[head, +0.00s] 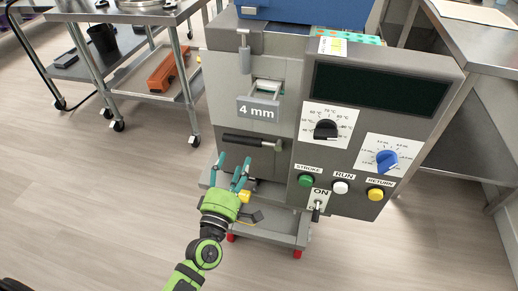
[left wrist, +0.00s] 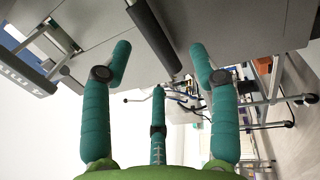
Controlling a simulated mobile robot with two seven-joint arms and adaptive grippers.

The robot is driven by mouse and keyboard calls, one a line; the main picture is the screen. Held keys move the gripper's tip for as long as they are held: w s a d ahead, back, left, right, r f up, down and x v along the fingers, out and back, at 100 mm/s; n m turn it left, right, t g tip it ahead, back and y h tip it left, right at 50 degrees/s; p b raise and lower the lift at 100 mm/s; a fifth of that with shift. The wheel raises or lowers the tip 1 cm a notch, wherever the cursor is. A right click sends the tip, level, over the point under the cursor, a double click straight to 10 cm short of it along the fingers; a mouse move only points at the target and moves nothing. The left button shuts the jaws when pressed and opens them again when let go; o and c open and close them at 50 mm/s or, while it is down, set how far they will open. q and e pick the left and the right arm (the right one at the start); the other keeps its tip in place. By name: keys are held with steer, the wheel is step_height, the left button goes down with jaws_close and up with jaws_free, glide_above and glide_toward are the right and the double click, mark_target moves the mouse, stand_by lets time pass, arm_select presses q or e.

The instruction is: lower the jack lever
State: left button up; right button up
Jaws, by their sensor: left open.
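A lever with a black grip (head: 243,139) and a metal end sticks out sideways across the front of the grey machine (head: 228,105), below the "4 mm" plate. I take it for the jack lever. My left gripper (head: 236,170), green with teal fingers, is open and empty just below the lever in the head view. In the left wrist view, the black grip (left wrist: 155,37) lies beyond the spread fingers, between their lines and apart from them. My right gripper is in neither view.
The machine's panel holds a black dial (head: 325,129), a blue dial (head: 387,160), several buttons and an ON switch (head: 317,210). A wheeled metal cart (head: 155,95) stands at left, and a steel table (head: 485,55) at right.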

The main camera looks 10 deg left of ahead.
mark_target(241, 142)
arm_select(q)
steer(key=w, duration=0.2)
steer(key=w+r, duration=0.1)
steer(key=w, duration=0.1)
steer(key=w+r, duration=0.1)
steer(key=w, duration=0.1)
steer(key=shift+a+p, duration=0.1)
steer(key=shift+p, duration=0.25)
steer(key=shift+w, duration=0.45)
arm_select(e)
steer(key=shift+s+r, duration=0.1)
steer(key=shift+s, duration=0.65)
arm_select(q)
steer(key=shift+c, duration=0.4)
jaws_close()
